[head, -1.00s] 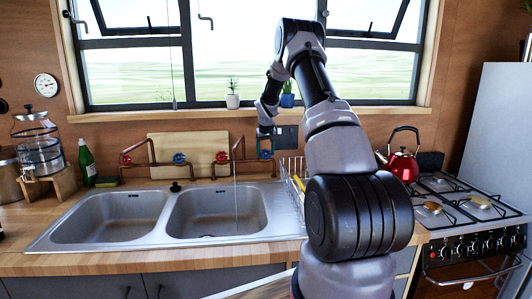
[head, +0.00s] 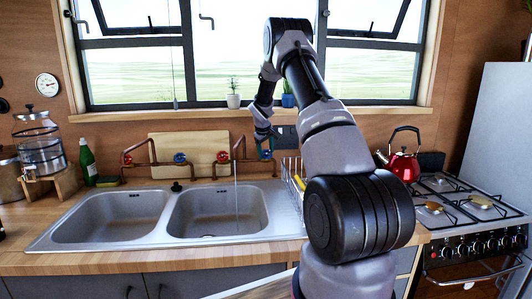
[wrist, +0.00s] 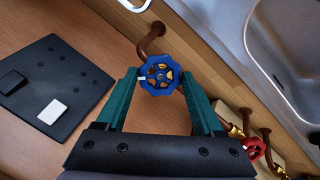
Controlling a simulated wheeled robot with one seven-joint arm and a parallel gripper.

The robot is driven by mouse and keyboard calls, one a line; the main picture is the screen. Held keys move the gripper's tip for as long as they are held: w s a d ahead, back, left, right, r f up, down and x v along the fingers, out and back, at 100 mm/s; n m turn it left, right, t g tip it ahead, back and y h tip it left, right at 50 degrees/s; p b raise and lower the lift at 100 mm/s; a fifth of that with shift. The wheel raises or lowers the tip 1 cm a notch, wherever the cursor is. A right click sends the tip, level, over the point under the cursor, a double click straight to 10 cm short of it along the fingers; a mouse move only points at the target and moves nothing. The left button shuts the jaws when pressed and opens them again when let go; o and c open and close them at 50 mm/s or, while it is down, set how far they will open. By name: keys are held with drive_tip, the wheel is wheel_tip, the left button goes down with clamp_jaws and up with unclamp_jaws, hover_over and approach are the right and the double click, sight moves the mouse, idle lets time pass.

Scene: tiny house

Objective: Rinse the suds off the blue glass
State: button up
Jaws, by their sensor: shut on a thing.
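The blue tap handle (wrist: 161,75), a small wheel valve, sits between the green fingers of my gripper (wrist: 160,90) in the wrist view, and the gripper is shut on it. In the head view my gripper (head: 264,145) is at this handle, right of the right-hand tap (head: 239,150). A thin stream of water (head: 236,205) falls from that tap into the right sink basin (head: 205,222). The red handle (head: 222,157) of the same tap also shows in the wrist view (wrist: 253,148). I cannot make out the blue glass in either view.
The left basin (head: 105,222) looks empty. A dish rack (head: 292,190) with something yellow stands right of the sink. A red kettle (head: 403,166) is on the stove. A green bottle (head: 87,160) stands left. A dark wall plate (wrist: 55,85) is near the gripper.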

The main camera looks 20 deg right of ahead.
drive_tip(key=o, duration=1.4)
drive_tip(key=v, duration=1)
drive_tip(key=shift+s+a+r, duration=0.1)
drive_tip(key=shift+s+r, duration=0.05)
drive_tip(key=shift+r, duration=0.25)
